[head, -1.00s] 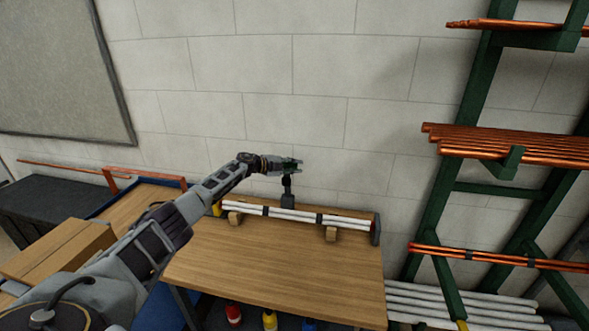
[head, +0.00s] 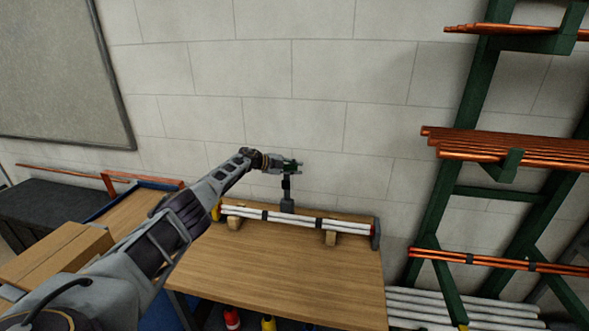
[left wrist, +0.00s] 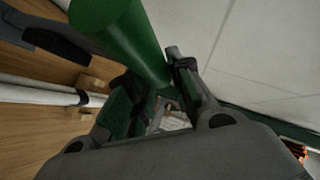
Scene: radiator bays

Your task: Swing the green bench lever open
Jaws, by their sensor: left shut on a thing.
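The green bench lever (left wrist: 136,40) shows large in the left wrist view as a green cylinder running between the fingers of my left gripper (left wrist: 152,92). In the head view my left gripper (head: 291,166) is at the top of a dark upright stem (head: 287,188) at the back of the bench. It is shut on the lever, whose green shows only slightly there. The gripper hides most of the lever in the head view. My right gripper is in neither view.
A green rack with copper pipes (head: 510,145) stands at the right. Cardboard boxes (head: 55,258) are at the left. The block wall is close behind.

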